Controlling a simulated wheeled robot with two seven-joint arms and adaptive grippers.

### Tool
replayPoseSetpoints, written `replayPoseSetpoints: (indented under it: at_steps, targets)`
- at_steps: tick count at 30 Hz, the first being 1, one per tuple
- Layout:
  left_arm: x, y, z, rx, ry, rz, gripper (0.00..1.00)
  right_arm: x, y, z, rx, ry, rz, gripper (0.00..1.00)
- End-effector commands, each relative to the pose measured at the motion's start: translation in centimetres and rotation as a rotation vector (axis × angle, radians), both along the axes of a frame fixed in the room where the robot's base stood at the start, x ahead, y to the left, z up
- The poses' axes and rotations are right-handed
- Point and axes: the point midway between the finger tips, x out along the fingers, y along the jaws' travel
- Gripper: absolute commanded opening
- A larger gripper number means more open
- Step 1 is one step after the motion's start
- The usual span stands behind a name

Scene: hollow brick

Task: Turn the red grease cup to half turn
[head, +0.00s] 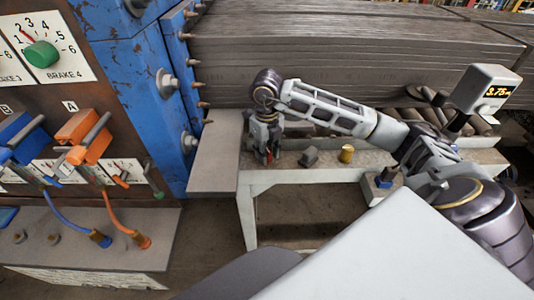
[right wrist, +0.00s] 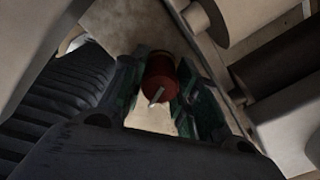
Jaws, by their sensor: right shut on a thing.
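The red grease cup (right wrist: 160,78) shows in the right wrist view between the two green-lined fingers of my right gripper (right wrist: 158,95), with a small pale pin or pointer sticking out of its near end. The fingers are shut on the cup's sides. In the head view my right gripper (head: 268,152) points down at the left end of the grey bench, and only a sliver of red shows between its fingers. The cup's turn marking cannot be read. My left gripper is not in view.
On the bench (head: 340,172), right of my gripper, stand a grey cup (head: 309,157) and a yellow cup (head: 346,154). A blue machine column (head: 130,80) with bolts stands left. A display (head: 484,90) stands at right, and stacked boards (head: 350,50) lie behind.

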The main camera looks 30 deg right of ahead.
Motion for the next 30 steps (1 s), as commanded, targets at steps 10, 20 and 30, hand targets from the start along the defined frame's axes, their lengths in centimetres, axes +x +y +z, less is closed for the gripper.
replayPoseSetpoints:
  at_steps: [10, 20, 30]
  targets:
    - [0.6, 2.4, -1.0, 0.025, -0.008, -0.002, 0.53, 0.1, -0.1, 0.1, 0.000, -0.005, -0.264, 0.06]
    - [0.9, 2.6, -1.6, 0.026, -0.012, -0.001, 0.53, 0.2, -0.1, 0.1, 0.000, -0.007, -0.515, 0.06]
    - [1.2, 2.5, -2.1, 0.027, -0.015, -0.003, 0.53, 0.1, -0.1, 0.2, 0.001, -0.006, -0.775, 0.06]
